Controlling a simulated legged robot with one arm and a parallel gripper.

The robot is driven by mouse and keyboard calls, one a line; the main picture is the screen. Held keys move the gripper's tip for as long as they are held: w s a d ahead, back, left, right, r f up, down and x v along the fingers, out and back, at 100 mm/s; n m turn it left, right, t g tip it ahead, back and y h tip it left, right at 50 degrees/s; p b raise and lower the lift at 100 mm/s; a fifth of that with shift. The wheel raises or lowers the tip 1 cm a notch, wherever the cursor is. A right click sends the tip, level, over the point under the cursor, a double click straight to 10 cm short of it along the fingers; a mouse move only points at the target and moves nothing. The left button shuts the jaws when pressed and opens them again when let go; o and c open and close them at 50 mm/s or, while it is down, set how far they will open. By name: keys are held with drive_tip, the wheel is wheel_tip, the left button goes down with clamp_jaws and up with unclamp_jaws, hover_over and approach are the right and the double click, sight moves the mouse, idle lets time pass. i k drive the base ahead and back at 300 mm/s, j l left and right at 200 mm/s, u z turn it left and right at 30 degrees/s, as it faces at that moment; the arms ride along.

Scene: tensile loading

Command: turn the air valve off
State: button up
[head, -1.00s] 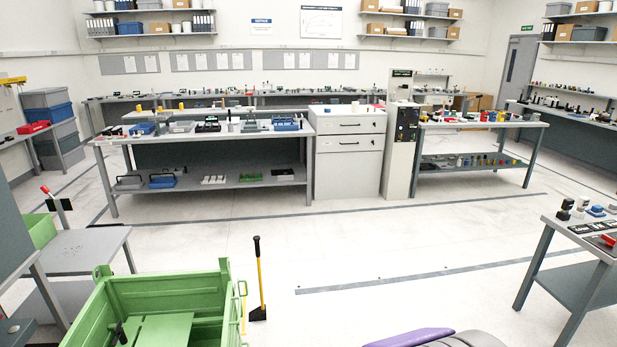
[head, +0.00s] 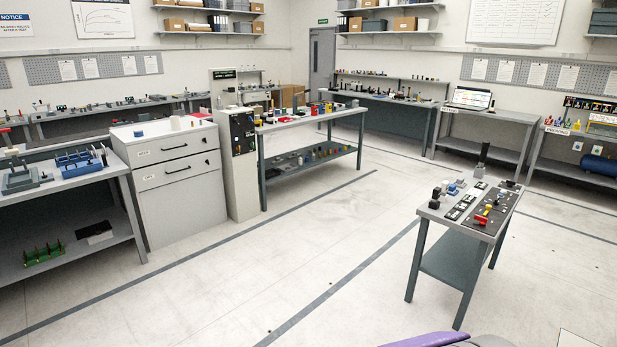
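I cannot make out for certain which thing is the air valve. A small table (head: 446,208) at the right carries a dark panel with small red and yellow parts (head: 482,217), too small to tell apart. A tall cabinet (head: 240,165) left of centre has a dark control panel with small coloured knobs (head: 243,132). A blue cylinder (head: 600,167) lies on the lower shelf of a bench at the far right. My gripper is not in view.
A drawer cabinet (head: 180,205) stands left of the tall cabinet, and a workbench (head: 120,222) is at the left edge. Another bench (head: 318,122) stands behind. A laptop (head: 468,99) sits on a back bench. The floor (head: 310,240) in the middle is clear, with dark grey lines.

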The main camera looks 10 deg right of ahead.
sight(483, 221)
drive_tip(key=i+z, duration=0.3)
drive_tip(key=z, duration=0.15)
drive_tip(key=i+j+z, duration=0.25)
drive_tip(key=z, duration=0.2)
drive_tip(key=i+j+z, duration=0.25)
drive_tip(key=z, duration=0.2)
drive_tip(key=i+j+z, duration=0.3)
drive_tip(key=z, duration=0.15)
drive_tip(key=i+j+u, duration=0.1)
drive_tip(key=i, duration=0.2)
drive_tip(key=i+j, duration=0.15)
drive_tip(key=i, duration=0.2)
drive_tip(key=i+l+u, duration=0.15)
drive_tip(key=i+u, duration=0.15)
drive_tip(key=i, duration=0.2)
drive_tip(key=i+l+u, duration=0.25)
drive_tip(key=i, duration=0.2)
drive_tip(key=i+l+u, duration=0.3)
drive_tip(key=i+l, duration=0.1)
drive_tip(key=i, duration=0.05)
